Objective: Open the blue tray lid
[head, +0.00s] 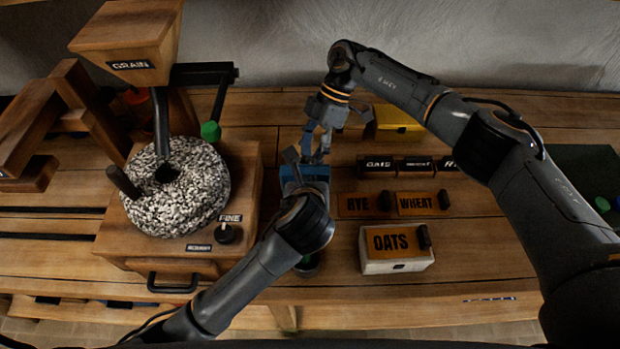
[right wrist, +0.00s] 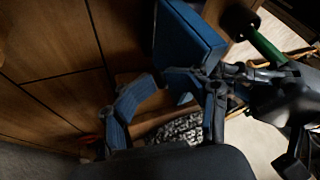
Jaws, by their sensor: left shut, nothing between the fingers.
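The blue tray (head: 318,172) sits on the wooden bench near the middle of the head view. It is partly hidden behind my left gripper, and I cannot tell how far its lid is raised. In the right wrist view a blue panel of it (right wrist: 186,38) shows at the top. My left gripper (head: 292,157) is shut and empty, at the tray's left side; I cannot tell whether it touches the tray. My right gripper (head: 317,150) points down just above the tray's far edge. Its fingers are apart with nothing seen between them.
A wooden mill with a speckled stone (head: 190,195) stands to the left. A wooden box marked OATS (head: 380,262) and boards marked RYE (head: 355,205) and WHEAT (head: 413,207) lie to the right. A yellow box (head: 398,121) is behind. A dark container (head: 308,266) stands in front.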

